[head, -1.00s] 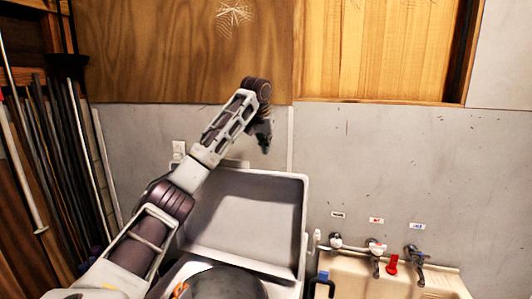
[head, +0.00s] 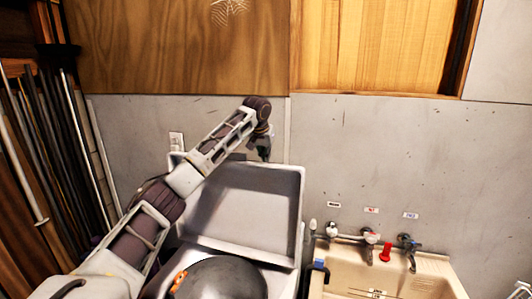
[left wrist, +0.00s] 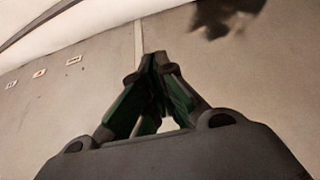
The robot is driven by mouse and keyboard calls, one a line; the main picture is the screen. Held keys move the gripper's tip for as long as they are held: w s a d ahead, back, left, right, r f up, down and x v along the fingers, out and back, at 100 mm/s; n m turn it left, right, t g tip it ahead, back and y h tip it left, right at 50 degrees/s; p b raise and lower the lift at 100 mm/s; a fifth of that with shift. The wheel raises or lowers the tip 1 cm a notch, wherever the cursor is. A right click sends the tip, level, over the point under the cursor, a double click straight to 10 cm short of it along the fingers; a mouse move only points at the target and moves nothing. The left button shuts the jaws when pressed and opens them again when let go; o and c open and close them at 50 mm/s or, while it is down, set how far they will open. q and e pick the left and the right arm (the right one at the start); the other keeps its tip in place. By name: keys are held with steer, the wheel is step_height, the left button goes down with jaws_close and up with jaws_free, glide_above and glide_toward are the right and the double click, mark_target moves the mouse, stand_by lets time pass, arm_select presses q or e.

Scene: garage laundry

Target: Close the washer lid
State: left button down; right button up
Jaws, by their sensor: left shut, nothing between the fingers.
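The washer lid (head: 245,208) is a light grey panel with a raised rim, standing open and tilted back near the wall in the head view. My left arm crosses in front of its upper left part. My left gripper (head: 265,156) is by the lid's top edge, toward its right half; I cannot tell whether it touches. In the left wrist view the gripper (left wrist: 160,58) has its green-sided fingers together at the tips, with nothing between them. The wrist view shows mostly wall. The washer body is largely hidden below. My right gripper is out of view.
A beige sink (head: 340,268) with taps and a red-handled item (head: 385,252) stands right of the washer. Long poles (head: 45,150) lean at the left. The grey wall (head: 370,150) is close behind the lid. A dark rounded shape (head: 222,280) is at the bottom, its nature unclear.

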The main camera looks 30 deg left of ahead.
arm_select(q)
steer(key=shift+s+d+f+p, duration=0.15)
steer(key=shift+s+d, duration=0.1)
steer(key=shift+s, duration=0.55)
steer(key=shift+s+d+p, duration=0.15)
steer(key=shift+s+d, duration=0.1)
steer(key=shift+s, duration=0.5)
steer(key=shift+f, duration=0.1)
